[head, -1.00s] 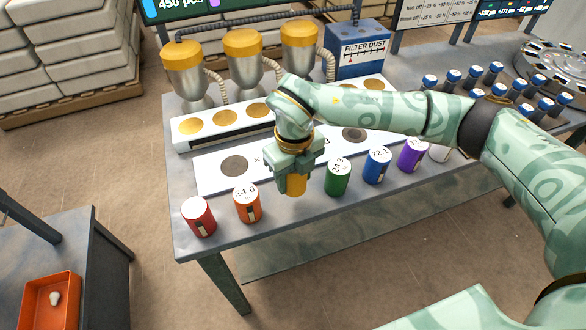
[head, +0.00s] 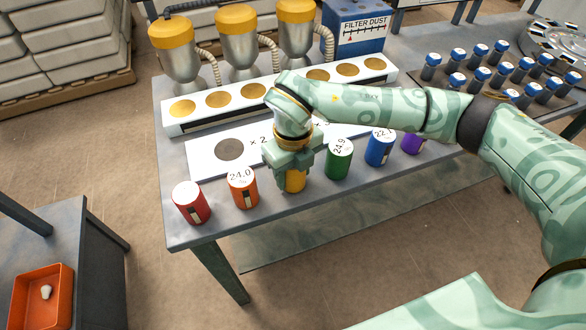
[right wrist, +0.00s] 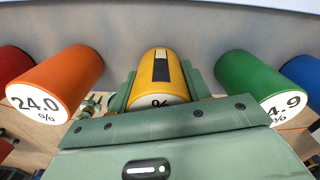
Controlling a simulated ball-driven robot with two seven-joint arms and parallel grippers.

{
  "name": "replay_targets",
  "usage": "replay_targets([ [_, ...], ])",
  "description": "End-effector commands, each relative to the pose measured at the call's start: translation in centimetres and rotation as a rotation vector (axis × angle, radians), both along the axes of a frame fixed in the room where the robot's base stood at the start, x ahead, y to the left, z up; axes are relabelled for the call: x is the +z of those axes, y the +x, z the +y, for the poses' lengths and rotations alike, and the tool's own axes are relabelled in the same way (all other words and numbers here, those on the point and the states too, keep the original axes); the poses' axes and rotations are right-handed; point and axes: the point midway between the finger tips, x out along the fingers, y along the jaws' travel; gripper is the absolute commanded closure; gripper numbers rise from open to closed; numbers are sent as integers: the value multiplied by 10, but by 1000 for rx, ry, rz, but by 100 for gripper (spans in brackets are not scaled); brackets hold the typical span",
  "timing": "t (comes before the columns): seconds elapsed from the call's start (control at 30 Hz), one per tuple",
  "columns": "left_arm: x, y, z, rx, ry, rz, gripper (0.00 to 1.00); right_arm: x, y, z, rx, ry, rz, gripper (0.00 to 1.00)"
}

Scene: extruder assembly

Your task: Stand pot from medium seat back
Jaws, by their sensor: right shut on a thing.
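A yellow pot (head: 295,181) is in the row of coloured pots along the table's front edge, between the orange pot (head: 242,188) and the green pot (head: 338,160). My right gripper (head: 293,170) is shut on it from above and hides its top. The pot is upright and at about its neighbours' level; whether its base touches the table is hard to tell. In the right wrist view the yellow pot (right wrist: 158,72) lies between the fingers, with a black-and-white strip on its side. A white board (head: 200,163) with a dark round seat (head: 230,150) lies behind; my arm covers part of it.
A red pot (head: 191,203) stands at the left end, a blue pot (head: 379,149) and a purple pot (head: 412,142) to the right. Behind is a white rack (head: 190,122) with gold round spots. Small blue-capped bottles (head: 480,75) stand at right. Neighbouring pots are close on both sides.

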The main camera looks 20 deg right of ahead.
Motion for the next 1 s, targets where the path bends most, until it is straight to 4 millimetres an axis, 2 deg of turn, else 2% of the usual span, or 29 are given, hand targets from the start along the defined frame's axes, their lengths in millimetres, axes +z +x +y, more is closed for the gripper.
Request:
replay_targets([
  [0.23, -2, -1, 0, 0, 0, 2, 64, -7, 0, 0, 0, 0, 1, 79],
  [0.27, -2, -1, 0, 0, 0, 2, 64, -6, 0, 0, 0, 0, 1, 44],
  [0.3, -2, -1, 0, 0, -1, 1, 64, -6, 0, 0, 0, 0, 1, 33],
  [0.33, -2, -1, 0, 0, -1, 1, 64, -6, 0, 0, 0, 0, 1, 27],
  [0.6, -2, -1, 0, 0, 0, 1, 64, -6, 0, 0, 0, 0, 1, 27],
  [0.73, 2, 0, 0, 0, 1, -1, 64, 6, 0, 0, 0, 0, -2, 27],
  [0.87, 10, 3, 0, 1, 1, -8, 64, 34, 1, 0, 1, 0, -5, 27],
  [1.0, 20, 6, 0, 1, 0, -15, 64, 74, 1, 0, 0, 0, -7, 27],
])
